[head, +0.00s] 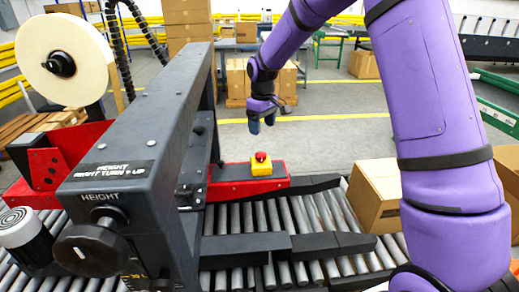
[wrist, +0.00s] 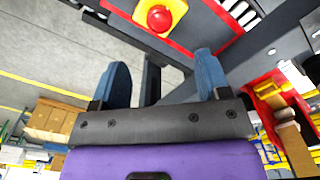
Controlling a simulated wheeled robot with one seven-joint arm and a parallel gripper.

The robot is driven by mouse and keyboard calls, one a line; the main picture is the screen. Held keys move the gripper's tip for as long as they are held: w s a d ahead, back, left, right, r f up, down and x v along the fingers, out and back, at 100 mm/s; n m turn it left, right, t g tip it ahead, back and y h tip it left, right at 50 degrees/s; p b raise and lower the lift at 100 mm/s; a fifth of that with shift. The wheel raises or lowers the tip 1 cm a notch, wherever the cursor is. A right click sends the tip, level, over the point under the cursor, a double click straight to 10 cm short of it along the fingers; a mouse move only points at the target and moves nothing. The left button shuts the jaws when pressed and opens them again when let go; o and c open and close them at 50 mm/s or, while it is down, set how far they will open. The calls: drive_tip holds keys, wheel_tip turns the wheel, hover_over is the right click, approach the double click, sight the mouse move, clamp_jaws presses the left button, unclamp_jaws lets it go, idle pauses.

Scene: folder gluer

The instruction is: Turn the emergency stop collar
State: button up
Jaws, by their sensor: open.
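The emergency stop is a red button (head: 261,156) on a yellow box (head: 264,169), which sits on the red rail (head: 245,187) of the machine. In the wrist view the red button (wrist: 159,18) shows near the top, with the yellow box (wrist: 178,9) around it. My gripper (head: 262,124) hangs at the end of my purple arm, above the button in the head view and apart from it. In the wrist view its two blue fingers (wrist: 160,75) are spread, with nothing between them. The collar cannot be told apart from the button.
A dark machine beam with a black height knob (head: 91,247) stands left of the stop. A roller conveyor (head: 300,215) runs below, with a cardboard box (head: 376,195) on it at right. A tape roll (head: 62,62) is at upper left.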

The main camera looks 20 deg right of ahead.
sight(261, 153)
drive_tip(key=f, duration=1.1)
drive_tip(key=shift+w+a+f, duration=0.1)
drive_tip(key=shift+w+f, duration=0.25)
drive_tip(key=shift+w, duration=0.05)
drive_tip(key=c, duration=0.9)
